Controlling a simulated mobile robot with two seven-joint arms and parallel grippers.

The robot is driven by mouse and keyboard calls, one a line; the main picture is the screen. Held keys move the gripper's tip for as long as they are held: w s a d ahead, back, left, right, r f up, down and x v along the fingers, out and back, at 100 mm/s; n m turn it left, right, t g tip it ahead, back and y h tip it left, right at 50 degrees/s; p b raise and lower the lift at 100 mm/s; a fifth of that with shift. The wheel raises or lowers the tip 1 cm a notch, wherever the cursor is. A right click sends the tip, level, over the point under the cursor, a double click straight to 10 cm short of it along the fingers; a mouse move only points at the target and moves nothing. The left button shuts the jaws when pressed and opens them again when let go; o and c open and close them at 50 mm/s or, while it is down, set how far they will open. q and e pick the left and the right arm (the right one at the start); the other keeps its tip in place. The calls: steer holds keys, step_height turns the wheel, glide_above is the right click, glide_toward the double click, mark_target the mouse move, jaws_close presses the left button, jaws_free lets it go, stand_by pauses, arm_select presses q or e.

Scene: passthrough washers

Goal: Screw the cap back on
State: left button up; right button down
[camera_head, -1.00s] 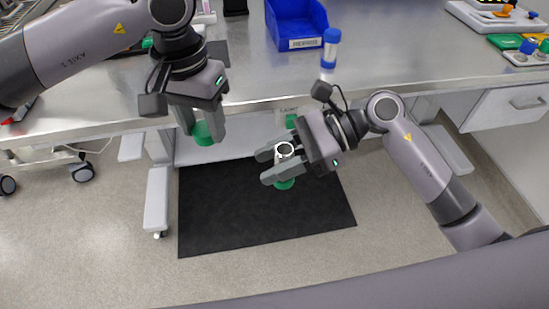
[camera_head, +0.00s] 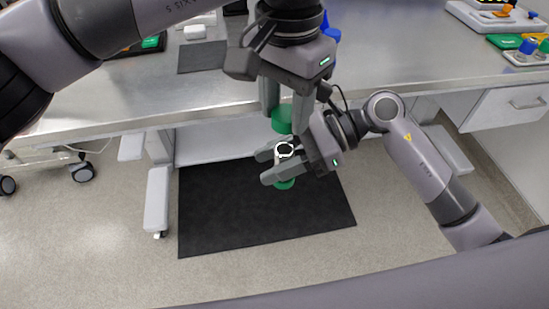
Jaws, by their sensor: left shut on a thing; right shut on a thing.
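My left gripper (camera_head: 286,106) is shut on a green cap (camera_head: 281,121), with its fingers pointing down. It holds the cap just above the open container in the picture. My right gripper (camera_head: 272,165) is shut around the container, a clear body with a white ring-shaped mouth (camera_head: 284,150) facing up and a green bottom (camera_head: 284,184). The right fingers hide part of the body. The cap and the mouth look apart, with a small gap between them; whether they line up in depth I cannot tell.
A steel bench (camera_head: 420,70) runs behind both grippers, with a grey mat (camera_head: 200,57) on it. A black mat (camera_head: 240,220) lies on the floor below. Coloured items (camera_head: 525,45) stand at the bench's right. The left arm hides most of the blue bin.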

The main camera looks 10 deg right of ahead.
mark_target(283, 152)
arm_select(q)
steer(key=shift+f, duration=2)
steer(key=shift+f, duration=0.1)
